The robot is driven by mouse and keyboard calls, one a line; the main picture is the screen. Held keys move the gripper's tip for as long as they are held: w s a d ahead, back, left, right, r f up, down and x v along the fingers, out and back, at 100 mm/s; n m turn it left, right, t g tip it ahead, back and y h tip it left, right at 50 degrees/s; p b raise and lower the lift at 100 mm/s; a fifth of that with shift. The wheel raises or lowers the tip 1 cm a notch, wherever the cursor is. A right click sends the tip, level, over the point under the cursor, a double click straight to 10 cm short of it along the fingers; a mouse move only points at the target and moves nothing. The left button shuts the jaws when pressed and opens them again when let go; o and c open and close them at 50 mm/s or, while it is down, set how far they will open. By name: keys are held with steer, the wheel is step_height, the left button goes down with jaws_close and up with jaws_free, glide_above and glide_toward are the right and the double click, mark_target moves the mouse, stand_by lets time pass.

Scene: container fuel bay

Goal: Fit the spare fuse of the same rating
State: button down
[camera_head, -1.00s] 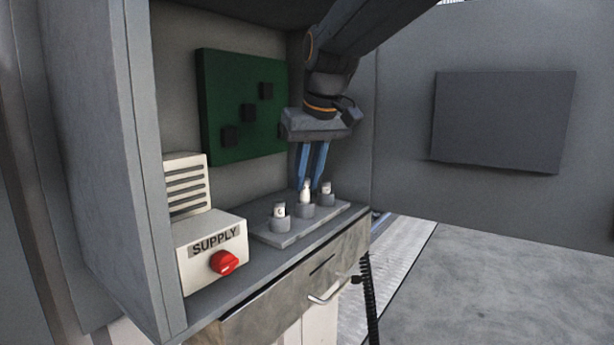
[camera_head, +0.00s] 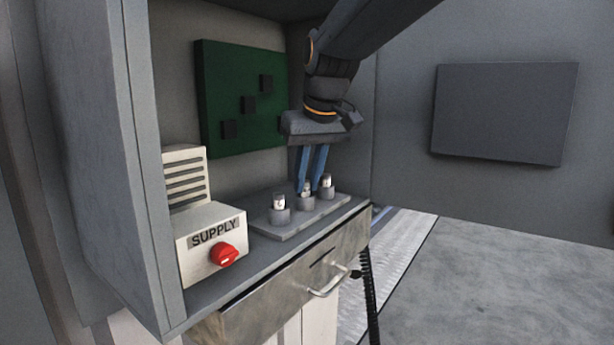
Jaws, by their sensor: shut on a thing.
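Three grey round holders stand in a row on a grey base plate (camera_head: 285,232) on the cabinet shelf. A white fuse with a dark mark stands in each: the left fuse (camera_head: 279,201), the middle fuse (camera_head: 307,188) and the right fuse (camera_head: 326,181). The ratings are too small to read. My gripper (camera_head: 309,184) points down with its blue fingers shut on the middle fuse, which sits upright at its holder. The fingers hide part of it, and I cannot tell how deep it sits.
A white box marked SUPPLY (camera_head: 212,245) with a red knob (camera_head: 223,255) stands at the left of the shelf. A green board (camera_head: 240,75) with dark blocks hangs behind. Below is a drawer with a metal handle (camera_head: 328,281). The cabinet's left wall (camera_head: 90,160) closes that side.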

steer(key=c, duration=1.6)
jaws_free()
steer(key=shift+b+v, duration=0.65)
steer(key=shift+v, duration=3.2)
steer(key=shift+s, duration=0.2)
